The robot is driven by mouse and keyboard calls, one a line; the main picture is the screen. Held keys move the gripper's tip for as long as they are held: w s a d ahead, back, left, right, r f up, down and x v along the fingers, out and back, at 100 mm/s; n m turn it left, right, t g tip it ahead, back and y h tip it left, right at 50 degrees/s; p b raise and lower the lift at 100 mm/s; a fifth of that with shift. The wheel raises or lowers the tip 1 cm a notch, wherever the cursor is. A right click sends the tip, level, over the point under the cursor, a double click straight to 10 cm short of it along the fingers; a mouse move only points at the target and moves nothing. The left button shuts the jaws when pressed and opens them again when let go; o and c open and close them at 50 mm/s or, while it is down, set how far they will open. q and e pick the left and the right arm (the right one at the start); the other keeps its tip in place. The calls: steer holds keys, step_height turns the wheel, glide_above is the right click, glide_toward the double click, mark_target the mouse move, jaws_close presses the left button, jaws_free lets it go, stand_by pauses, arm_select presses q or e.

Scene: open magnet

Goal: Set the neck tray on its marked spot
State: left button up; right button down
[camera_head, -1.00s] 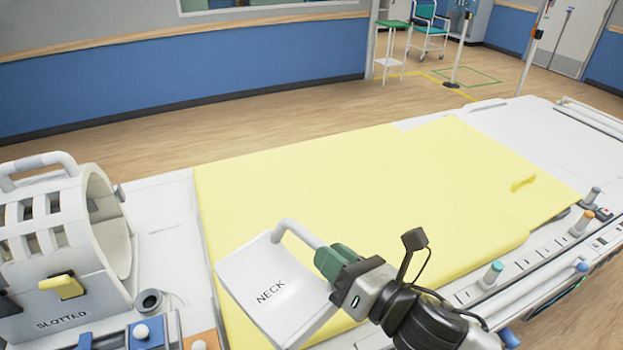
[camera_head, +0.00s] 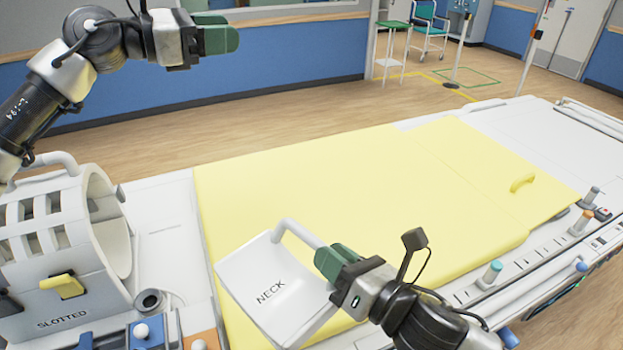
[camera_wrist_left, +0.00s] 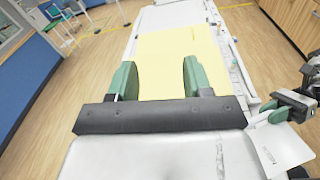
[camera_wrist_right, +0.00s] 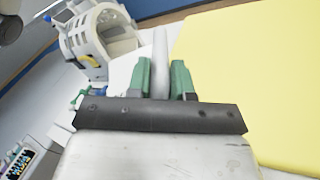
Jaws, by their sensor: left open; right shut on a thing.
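The white neck tray (camera_head: 268,300), lettered NECK, is above the near left part of the yellow pad in the head view. My right gripper (camera_head: 328,258) is shut on the tray's white handle (camera_head: 298,232). The handle shows between the green fingers in the right wrist view (camera_wrist_right: 160,65). The tray also shows at the right of the left wrist view (camera_wrist_left: 280,148). My left gripper (camera_head: 222,36) is high at the upper left, empty; its green fingers are spread apart in the left wrist view (camera_wrist_left: 155,80). I cannot make out the marked spot.
The white SLOTTED coil (camera_head: 60,230) with a yellow latch stands at the left end of the table. The yellow pad (camera_head: 400,180) is bare over most of its length. Coloured knobs (camera_head: 492,272) line the near rail.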

arm_select(q)
steer(key=s+d+f+m+g+y, duration=0.55)
steer(key=s+d+f+m, duration=0.2)
steer(key=d, duration=0.35)
steer(key=m+g+y, duration=0.2)
steer(key=m+y, duration=0.4)
steer(key=y, duration=0.4)
glide_above(313, 236)
step_height(313, 236, down, 8)
steer(key=shift+t, duration=0.35)
step_height(313, 236, down, 12)
steer(key=shift+f, duration=0.15)
jaws_close()
arm_select(e)
steer(key=c, duration=0.9)
jaws_free()
